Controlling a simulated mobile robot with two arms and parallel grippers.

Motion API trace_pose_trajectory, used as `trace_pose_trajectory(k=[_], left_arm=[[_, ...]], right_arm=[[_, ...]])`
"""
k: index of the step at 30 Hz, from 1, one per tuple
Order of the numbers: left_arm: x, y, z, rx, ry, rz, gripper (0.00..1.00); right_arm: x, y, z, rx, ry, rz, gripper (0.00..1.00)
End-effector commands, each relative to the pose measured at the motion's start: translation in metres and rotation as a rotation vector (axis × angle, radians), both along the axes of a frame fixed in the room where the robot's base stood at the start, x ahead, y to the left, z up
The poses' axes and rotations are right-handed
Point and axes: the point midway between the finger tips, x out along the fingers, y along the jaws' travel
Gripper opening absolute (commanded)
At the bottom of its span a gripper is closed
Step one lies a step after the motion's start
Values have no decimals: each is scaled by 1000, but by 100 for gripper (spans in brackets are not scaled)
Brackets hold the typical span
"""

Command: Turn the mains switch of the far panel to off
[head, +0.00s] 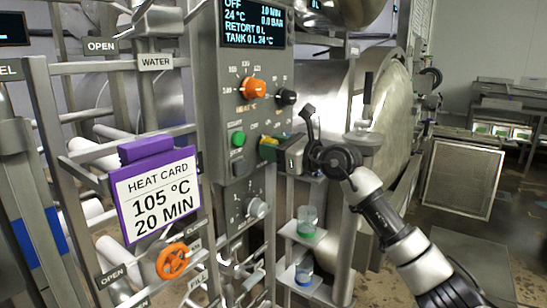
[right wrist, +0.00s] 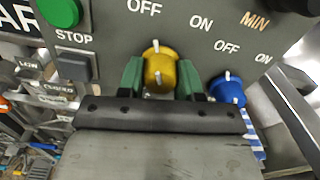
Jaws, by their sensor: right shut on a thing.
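The grey control panel (head: 225,110) stands in the middle of the head view, with a lit display at its top. My right gripper (head: 271,146) reaches its face from the right. In the right wrist view its green-padded fingers (right wrist: 160,80) are shut on a yellow knob (right wrist: 158,68), one on each side. The knob sits below OFF and ON labels. Its white mark points up, nearer OFF than ON. The knob's own name is not readable, so I cannot tell whether it is the mains switch. My left gripper is not in view.
A blue knob (right wrist: 228,90) with its own OFF and ON labels sits close right of the fingers. A STOP button (right wrist: 73,66) is at left. A heat card (head: 155,198) and an orange handwheel (head: 172,261) are left of the panel. Small shelves (head: 300,236) hold cups below my gripper.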

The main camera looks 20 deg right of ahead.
Motion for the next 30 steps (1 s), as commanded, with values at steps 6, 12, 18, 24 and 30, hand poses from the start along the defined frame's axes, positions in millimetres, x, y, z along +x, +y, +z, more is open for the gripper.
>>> trace_pose_trajectory(k=[6,12,18,24,30], left_arm=[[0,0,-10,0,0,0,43],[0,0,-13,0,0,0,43],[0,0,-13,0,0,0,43],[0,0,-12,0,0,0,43],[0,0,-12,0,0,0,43]], right_arm=[[0,-1,-2,-67,-51,0,11],[0,0,0,-92,-72,0,11],[0,0,0,-98,-76,0,11],[0,0,0,-98,-75,0,11],[0,0,0,-97,-76,0,60]])
